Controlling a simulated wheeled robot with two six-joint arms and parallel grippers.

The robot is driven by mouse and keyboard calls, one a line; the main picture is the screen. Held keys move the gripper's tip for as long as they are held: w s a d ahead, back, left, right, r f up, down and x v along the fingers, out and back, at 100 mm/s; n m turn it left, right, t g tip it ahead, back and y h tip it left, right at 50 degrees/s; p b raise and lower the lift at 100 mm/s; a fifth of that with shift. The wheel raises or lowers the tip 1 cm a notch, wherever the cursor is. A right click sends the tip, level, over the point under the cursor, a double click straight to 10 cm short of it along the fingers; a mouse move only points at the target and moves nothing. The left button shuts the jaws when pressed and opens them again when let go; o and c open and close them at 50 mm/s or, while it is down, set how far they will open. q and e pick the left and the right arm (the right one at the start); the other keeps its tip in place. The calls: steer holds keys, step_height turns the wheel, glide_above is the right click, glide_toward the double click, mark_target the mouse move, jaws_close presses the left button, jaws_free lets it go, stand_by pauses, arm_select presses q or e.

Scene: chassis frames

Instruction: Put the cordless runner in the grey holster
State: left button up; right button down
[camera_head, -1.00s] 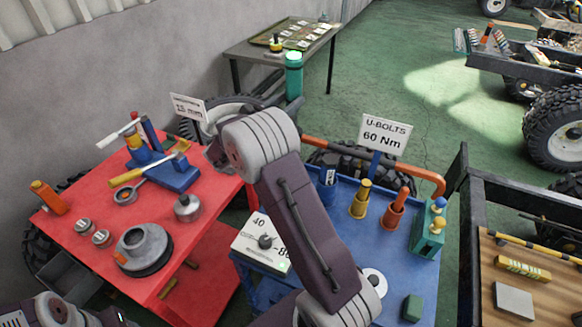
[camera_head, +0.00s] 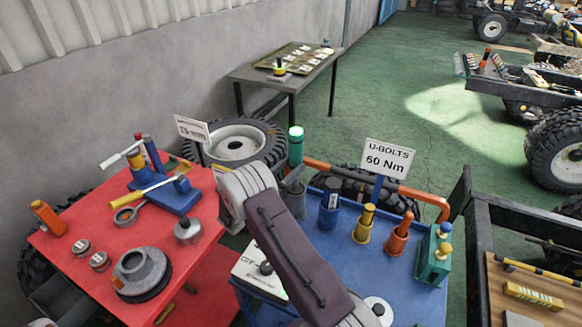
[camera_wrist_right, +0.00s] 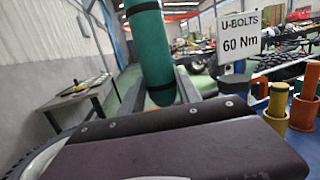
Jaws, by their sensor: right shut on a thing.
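The cordless runner, a green cylinder with a bright green top (camera_head: 296,146), is upright in my right gripper (camera_head: 291,175). The grey holster (camera_head: 296,201) stands on the blue cart, at the left end of a row of holsters. The runner appears directly above the holster; I cannot tell whether its lower end has entered the mouth. In the right wrist view the runner (camera_wrist_right: 164,45) stands between the two grey fingers (camera_wrist_right: 160,90), its lower end partly hidden by my wrist. My left gripper is not in view.
Blue (camera_head: 329,212), yellow (camera_head: 363,224) and orange (camera_head: 398,235) holsters stand to the right, with tools in them. An orange rail (camera_head: 380,185) and the U-bolts sign (camera_head: 388,158) are behind. A red table (camera_head: 90,220) with tools is left.

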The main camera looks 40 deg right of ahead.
steer(key=shift+r, duration=0.15)
steer(key=shift+s, duration=0.1)
steer(key=c, duration=0.8)
jaws_free()
steer(key=shift+f, duration=0.2)
steer(key=shift+c, duration=0.2)
